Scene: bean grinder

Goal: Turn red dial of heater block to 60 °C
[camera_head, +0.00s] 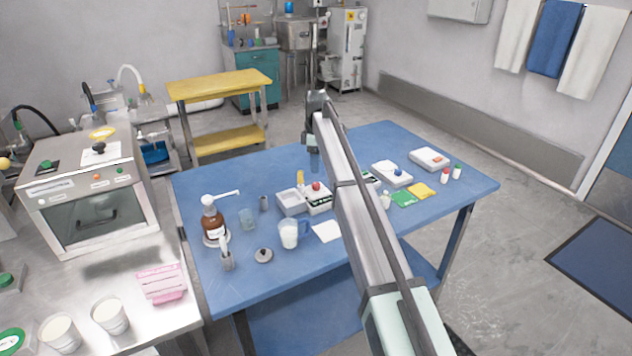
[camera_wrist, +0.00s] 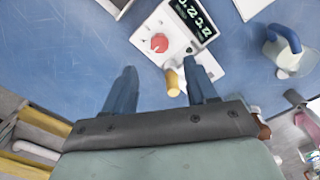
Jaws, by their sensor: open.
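The heater block is a white box with a red dial (camera_head: 316,186) on top, near the middle of the blue table. In the wrist view the heater block (camera_wrist: 146,33) is ahead of my fingers, with the red dial (camera_wrist: 159,43) near its corner and a dark display with green digits beside it. I see no contact. In the head view my arm hides part of the block's right side.
A yellow-topped object (camera_wrist: 172,84) shows between my fingers, close to the block. A grey open tray (camera_head: 291,205) sits left of the block. A beaker (camera_head: 289,235), brown bottle (camera_head: 213,222) and white device (camera_head: 392,173) are also on the table (camera_head: 350,140). The table's back area is clear.

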